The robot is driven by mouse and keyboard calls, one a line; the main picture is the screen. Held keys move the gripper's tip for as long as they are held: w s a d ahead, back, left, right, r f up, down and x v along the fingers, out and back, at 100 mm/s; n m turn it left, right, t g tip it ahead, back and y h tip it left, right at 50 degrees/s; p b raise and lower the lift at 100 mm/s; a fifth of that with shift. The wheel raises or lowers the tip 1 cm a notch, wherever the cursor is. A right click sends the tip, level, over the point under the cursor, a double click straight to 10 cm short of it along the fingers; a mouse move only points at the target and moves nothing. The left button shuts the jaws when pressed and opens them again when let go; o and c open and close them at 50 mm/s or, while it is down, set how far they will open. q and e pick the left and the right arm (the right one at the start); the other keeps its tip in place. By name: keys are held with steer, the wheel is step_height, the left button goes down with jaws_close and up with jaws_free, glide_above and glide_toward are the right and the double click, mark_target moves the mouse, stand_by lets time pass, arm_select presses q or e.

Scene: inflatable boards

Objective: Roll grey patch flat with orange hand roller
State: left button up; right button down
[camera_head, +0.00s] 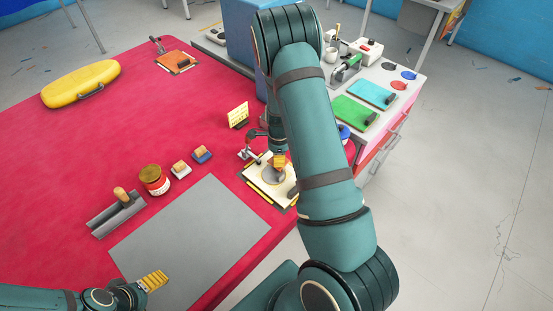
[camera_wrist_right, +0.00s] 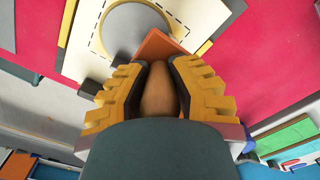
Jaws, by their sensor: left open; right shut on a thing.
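A round grey patch (camera_head: 273,174) lies on a cream board (camera_head: 258,184) near the right edge of the red table. A dashed outline surrounds the patch in the right wrist view (camera_wrist_right: 137,28). My right gripper (camera_wrist_right: 152,75) is shut on the wooden handle of the orange hand roller (camera_wrist_right: 163,47). The roller's orange head overlaps the lower right edge of the patch in that view; I cannot tell whether it touches. In the head view my right arm partly hides the right gripper (camera_head: 279,161) and the board. My left gripper (camera_head: 154,281) is open and empty over the near table.
A grey mat (camera_head: 190,240) covers the near table. A yellow card (camera_head: 238,115) stands behind the board. A trolley (camera_head: 385,110) with coloured sheets is at right.

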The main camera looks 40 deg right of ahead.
step_height(320, 180, up, 5)
steer(key=p, duration=0.4)
steer(key=shift+r+p, duration=0.45)
steer(key=shift+r, duration=0.6)
arm_select(q)
step_height(320, 180, up, 5)
steer(key=shift+f, duration=0.1)
arm_select(e)
steer(key=shift+f, duration=0.1)
